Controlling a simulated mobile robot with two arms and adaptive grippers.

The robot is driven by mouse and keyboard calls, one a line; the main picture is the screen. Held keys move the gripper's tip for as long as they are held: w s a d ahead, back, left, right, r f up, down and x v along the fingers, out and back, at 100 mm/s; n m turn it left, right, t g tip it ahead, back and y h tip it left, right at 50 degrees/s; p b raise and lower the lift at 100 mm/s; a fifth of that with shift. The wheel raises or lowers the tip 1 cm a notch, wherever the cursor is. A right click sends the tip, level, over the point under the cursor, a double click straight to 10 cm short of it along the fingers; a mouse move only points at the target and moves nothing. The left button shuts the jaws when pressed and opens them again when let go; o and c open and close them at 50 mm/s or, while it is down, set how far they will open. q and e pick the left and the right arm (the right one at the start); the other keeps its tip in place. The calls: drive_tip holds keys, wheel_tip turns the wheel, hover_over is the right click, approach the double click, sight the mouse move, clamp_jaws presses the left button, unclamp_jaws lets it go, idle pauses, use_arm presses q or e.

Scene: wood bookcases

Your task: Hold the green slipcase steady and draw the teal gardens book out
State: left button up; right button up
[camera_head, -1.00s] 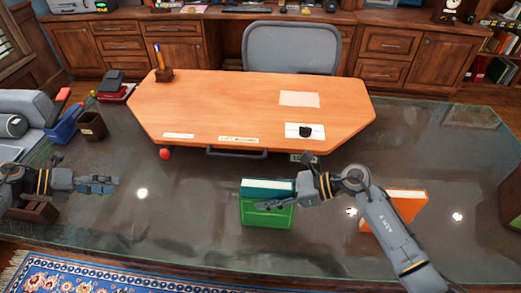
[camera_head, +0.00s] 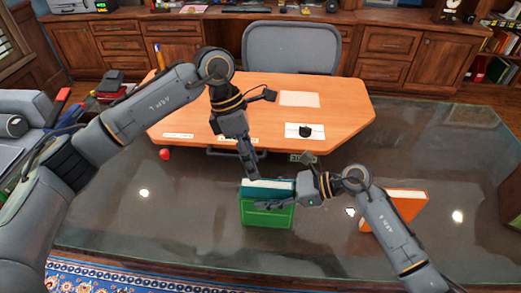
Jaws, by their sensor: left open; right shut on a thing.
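The green slipcase (camera_head: 266,218) stands upright on the dark glossy surface at lower centre. The teal gardens book (camera_head: 284,187) sits in it, its teal cover and white page edges showing above the slipcase's top edge. My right gripper (camera_head: 262,204) reaches in from the right and is shut on the green slipcase near its top. My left gripper (camera_head: 251,175) points down from above, open, with its fingertips at the left part of the book's top. Whether the fingers straddle or touch the book cannot be told.
An orange book or case (camera_head: 408,206) with pale page edges stands to the right, partly behind my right arm. A wooden desk (camera_head: 340,108) lies behind, with papers and a small black object. A red ball (camera_head: 165,154) is at left. The dark surface (camera_head: 185,215) is clear left of the slipcase.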

sight(261, 183)
use_arm(q)
drive_tip(key=shift+s+d+r+m+t+y, duration=0.15)
drive_tip(key=shift+d+r+m+t+y, duration=0.25)
drive_tip(key=shift+r+y, duration=0.2)
drive_tip(key=shift+s+d+r+m+t+y, duration=0.1)
drive_tip(key=shift+d+r+m+t+y, duration=0.2)
drive_tip(key=shift+d+r+m+y, duration=0.3)
drive_tip(key=shift+m+t+y, duration=0.3)
drive_tip(key=shift+t+y, duration=0.1)
drive_tip(key=shift+y, duration=0.2)
wheel_tip(261, 183, down, 11)
drive_tip(key=shift+s+d+r, duration=0.1)
drive_tip(key=shift+r, duration=0.05)
drive_tip(key=shift+c, duration=0.2)
clamp_jaws()
